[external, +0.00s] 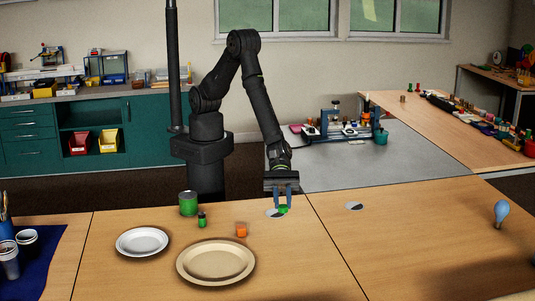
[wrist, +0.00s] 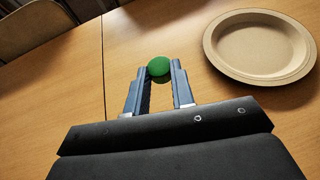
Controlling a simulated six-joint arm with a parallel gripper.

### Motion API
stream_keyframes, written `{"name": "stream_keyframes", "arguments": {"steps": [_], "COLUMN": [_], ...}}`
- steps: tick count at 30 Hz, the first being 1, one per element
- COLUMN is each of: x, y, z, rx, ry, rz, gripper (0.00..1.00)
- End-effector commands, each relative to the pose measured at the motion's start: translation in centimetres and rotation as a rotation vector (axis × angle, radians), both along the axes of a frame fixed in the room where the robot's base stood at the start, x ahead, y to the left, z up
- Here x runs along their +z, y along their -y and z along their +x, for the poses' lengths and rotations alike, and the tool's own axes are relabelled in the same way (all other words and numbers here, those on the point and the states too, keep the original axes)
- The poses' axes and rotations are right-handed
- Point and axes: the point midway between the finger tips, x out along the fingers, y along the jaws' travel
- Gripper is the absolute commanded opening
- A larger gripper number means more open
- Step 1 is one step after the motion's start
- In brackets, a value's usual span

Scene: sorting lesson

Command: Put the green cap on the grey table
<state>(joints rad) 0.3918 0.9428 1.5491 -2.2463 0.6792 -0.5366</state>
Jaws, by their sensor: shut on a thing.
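The green cap (external: 283,210) is between the fingertips of my gripper (external: 283,201), low over the wooden table near a seam. In the wrist view the green cap (wrist: 159,67) shows as a round green top at the tips of my gripper (wrist: 160,80), which is shut on it. I cannot tell whether the cap touches the wood. The grey table (external: 400,165) is behind and to the right of my gripper, past the wooden table's far edge.
A blue bulb (external: 501,212) is far right. A blue-framed device (external: 345,128) sits on the grey table; its front is clear.

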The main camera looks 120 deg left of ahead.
Motion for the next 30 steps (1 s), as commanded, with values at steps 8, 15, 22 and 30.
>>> {"name": "stream_keyframes", "arguments": {"steps": [8,15,22,30], "x": [4.5,7.5,9.0,9.3], "y": [-15.4,-27.7,-34.4,-36.0], "z": [1.4,-0.9,-3.7,-4.6], "rx": [0.259,0.479,0.614,0.651], "ry": [0.002,0.002,0.001,-0.001], "rz": [-0.003,-0.002,0.001,0.001], "gripper": [0.0,0.0,0.0,0.0]}}
